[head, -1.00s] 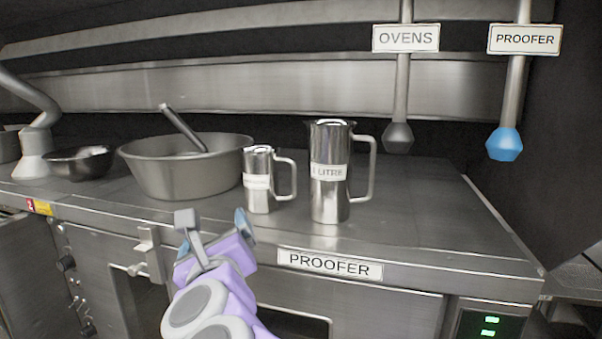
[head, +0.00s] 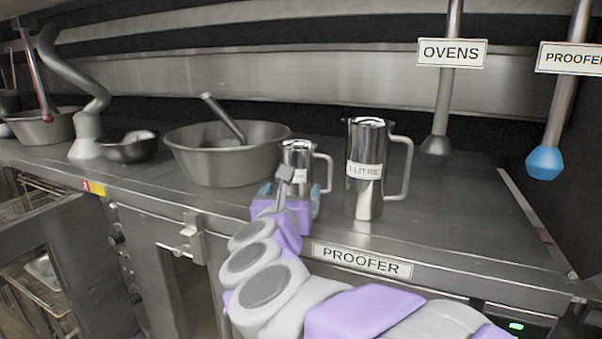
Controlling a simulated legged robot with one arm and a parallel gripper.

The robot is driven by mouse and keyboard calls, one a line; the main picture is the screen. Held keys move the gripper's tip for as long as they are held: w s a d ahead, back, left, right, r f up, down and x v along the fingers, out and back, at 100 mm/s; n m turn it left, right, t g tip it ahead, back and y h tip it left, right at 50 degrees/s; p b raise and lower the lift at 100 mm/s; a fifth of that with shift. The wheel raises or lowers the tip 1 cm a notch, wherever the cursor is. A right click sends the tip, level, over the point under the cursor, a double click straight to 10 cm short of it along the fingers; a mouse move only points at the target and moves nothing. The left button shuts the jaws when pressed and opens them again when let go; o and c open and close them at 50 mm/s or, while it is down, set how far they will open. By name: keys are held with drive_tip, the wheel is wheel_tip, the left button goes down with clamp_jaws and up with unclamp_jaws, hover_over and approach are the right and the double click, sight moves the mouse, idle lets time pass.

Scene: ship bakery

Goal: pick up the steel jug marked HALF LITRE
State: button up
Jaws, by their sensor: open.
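The smaller steel jug (head: 298,154) stands upright on the steel counter, its handle to the right. Its label is mostly hidden behind my gripper and cannot be read. The larger steel jug (head: 364,195), marked 1 LITRE, stands just to its right. No HALF LITRE marking is readable. My gripper (head: 289,186) is open at the counter's front edge, right in front of the smaller jug and overlapping its lower body. I cannot tell whether the fingers touch it or reach around it.
A large steel bowl (head: 190,160) with a dark handle leaning out stands left of the jugs. A smaller dark bowl (head: 128,150) is further left. OVENS (head: 452,53) and PROOFER (head: 575,58) signs hang on pipes at right. The counter (head: 455,225) right of the jugs is clear.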

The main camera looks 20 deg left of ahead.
sight(298, 186)
drive_tip(key=shift+w+d, duration=0.15)
drive_tip(key=shift+w, duration=1.35)
drive_tip(key=shift+w+a+r+p, duration=0.1)
drive_tip(key=shift+w+a+p, duration=0.25)
drive_tip(key=shift+w, duration=0.45)
drive_tip(key=shift+w+a+r+p, duration=0.1)
drive_tip(key=shift+w+a+p, duration=0.15)
drive_tip(key=shift+w+p, duration=0.4)
drive_tip(key=shift+w+a+p, duration=0.25)
drive_tip(key=shift+w+a, duration=0.05)
drive_tip(key=shift+w, duration=0.6)
drive_tip(key=shift+d, duration=0.15)
drive_tip(key=shift+d, duration=0.1)
drive_tip(key=c, duration=0.9)
drive_tip(key=shift+o, duration=0.2)
drive_tip(key=shift+r, duration=0.15)
